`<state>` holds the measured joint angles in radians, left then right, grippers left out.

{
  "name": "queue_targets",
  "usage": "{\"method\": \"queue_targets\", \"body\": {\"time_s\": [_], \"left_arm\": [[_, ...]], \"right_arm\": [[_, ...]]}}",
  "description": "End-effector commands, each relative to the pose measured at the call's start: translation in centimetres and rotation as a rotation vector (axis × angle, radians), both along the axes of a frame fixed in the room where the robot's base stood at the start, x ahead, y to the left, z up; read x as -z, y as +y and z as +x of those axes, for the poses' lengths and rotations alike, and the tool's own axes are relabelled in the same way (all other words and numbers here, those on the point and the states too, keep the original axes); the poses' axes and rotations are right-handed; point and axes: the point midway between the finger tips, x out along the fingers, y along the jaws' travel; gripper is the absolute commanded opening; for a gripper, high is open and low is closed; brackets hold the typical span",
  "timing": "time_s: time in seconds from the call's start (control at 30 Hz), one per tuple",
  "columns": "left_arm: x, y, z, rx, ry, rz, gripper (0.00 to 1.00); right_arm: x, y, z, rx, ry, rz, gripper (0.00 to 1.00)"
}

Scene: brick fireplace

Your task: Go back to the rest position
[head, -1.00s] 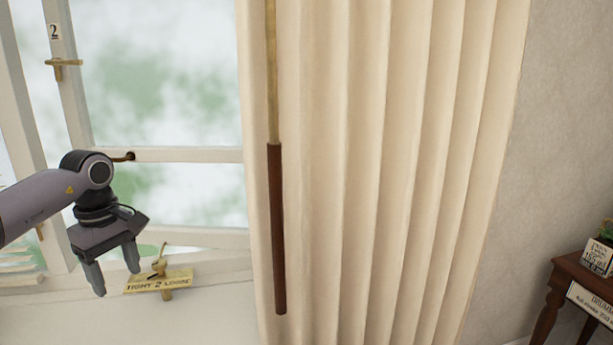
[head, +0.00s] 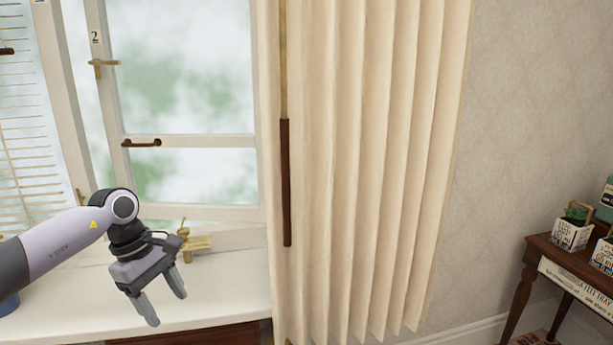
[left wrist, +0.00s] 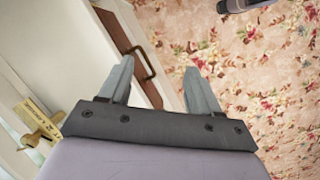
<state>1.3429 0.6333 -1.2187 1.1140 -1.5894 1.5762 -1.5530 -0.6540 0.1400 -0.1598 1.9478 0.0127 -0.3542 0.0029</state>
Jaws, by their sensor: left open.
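My left gripper (head: 163,303) hangs over the white window sill in the head view, its fingers pointing down and to the right. It is open and holds nothing. Its two grey fingers also show, spread apart and empty, in the left wrist view (left wrist: 160,85). Just behind it on the sill is a brass window fitting (head: 197,243), partly hidden by my wrist; the gripper looks apart from it. My right gripper is not clearly in view.
The sill (head: 218,295) runs in front of a white window marked 2, with a brass handle (head: 103,65). A long cream curtain (head: 375,150) hangs to the right, with a dark-ended rod (head: 285,185) before it. A wooden table (head: 560,262) with small plant pots stands at far right.

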Motion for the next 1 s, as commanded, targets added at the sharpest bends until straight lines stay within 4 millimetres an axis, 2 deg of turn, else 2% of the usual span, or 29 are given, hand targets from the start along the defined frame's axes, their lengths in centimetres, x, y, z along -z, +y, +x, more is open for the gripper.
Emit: {"method": "queue_targets", "body": {"time_s": [0.03, 0.1, 0.23, 0.3, 0.4, 0.5, 0.6, 0.73, 0.87, 1.0], "left_arm": [[1.6, -2.6, -0.7, -0.014, 0.024, -0.081, 0.63], [3.0, -6.1, -1.6, -0.052, 0.057, -0.205, 0.63], [4.9, -12.9, -4.1, -0.164, 0.163, -0.463, 0.63], [5.2, -16.2, -5.4, -0.247, 0.242, -0.609, 0.63], [5.0, -20.0, -7.2, -0.384, 0.377, -0.807, 0.63], [4.3, -22.7, -8.5, -0.544, 0.536, -0.993, 0.63], [3.5, -24.3, -9.3, -0.724, 0.714, -1.162, 0.63], [2.9, -24.6, -9.7, -0.981, 0.972, -1.355, 0.63], [3.2, -23.3, -9.7, -1.26, 1.252, -1.518, 0.63], [5.2, -20.5, -9.9, -1.583, 1.571, -1.654, 0.63]], "right_arm": [[-0.2, 0.0, 0.2, 0.0, -0.004, -0.001, 0.34], [-0.5, 0.0, 0.5, 0.0, -0.011, 0.0, 0.34], [-0.7, 0.0, 0.6, 0.0, -0.013, 0.0, 0.34], [-0.8, 0.0, 0.5, 0.001, -0.012, 0.0, 0.34], [-0.9, 0.0, 0.4, 0.001, -0.011, 0.0, 0.34], [-1.0, 0.0, 0.4, 0.001, -0.01, 0.0, 0.34], [-1.1, 0.0, 0.3, 0.0, -0.009, 0.0, 0.34], [-1.2, 0.0, 0.3, 0.0, -0.007, 0.0, 0.34], [-1.4, 0.0, 0.3, 0.0, -0.007, 0.0, 0.34], [-1.6, 0.0, 0.3, 0.0, -0.007, 0.0, 0.34]]}}
